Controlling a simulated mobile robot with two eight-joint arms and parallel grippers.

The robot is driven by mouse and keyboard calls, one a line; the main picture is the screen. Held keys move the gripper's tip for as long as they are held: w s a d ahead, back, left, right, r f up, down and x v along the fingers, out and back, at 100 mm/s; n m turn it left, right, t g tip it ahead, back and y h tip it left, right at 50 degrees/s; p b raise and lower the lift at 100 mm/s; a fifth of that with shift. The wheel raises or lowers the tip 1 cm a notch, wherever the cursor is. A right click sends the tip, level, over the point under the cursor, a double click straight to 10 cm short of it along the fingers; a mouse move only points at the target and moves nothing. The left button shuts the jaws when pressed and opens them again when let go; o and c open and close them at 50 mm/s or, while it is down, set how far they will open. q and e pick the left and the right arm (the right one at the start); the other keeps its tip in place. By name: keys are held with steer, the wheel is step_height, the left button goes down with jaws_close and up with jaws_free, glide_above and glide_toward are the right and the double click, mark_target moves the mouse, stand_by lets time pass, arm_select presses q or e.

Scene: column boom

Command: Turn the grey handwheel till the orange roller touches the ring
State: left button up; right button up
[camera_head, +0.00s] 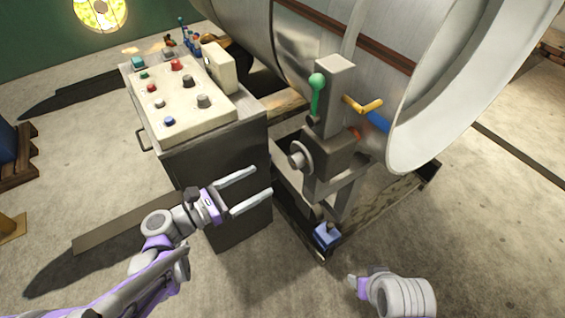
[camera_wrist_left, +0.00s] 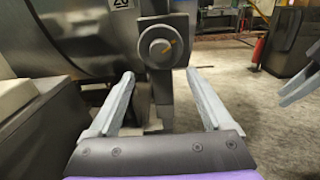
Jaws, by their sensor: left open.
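The grey handwheel (camera_head: 299,156) is a small round disc on the left side of a grey column beside the drum. My right gripper (camera_head: 355,283) shows only in part at the bottom, low in front of the machine.
A control cabinet (camera_head: 215,165) with coloured buttons stands left of the column, close to my left gripper. A green-knobbed lever (camera_head: 317,92), a yellow handle (camera_head: 365,105) and a blue part (camera_head: 378,122) are near the wheel. A blue box (camera_head: 326,235) sits at the base.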

mark_target(292, 164)
arm_select(q)
steer(key=x, duration=0.9)
steer(key=shift+w+d, duration=0.2)
steer(key=shift+d, duration=0.1)
jaws_close()
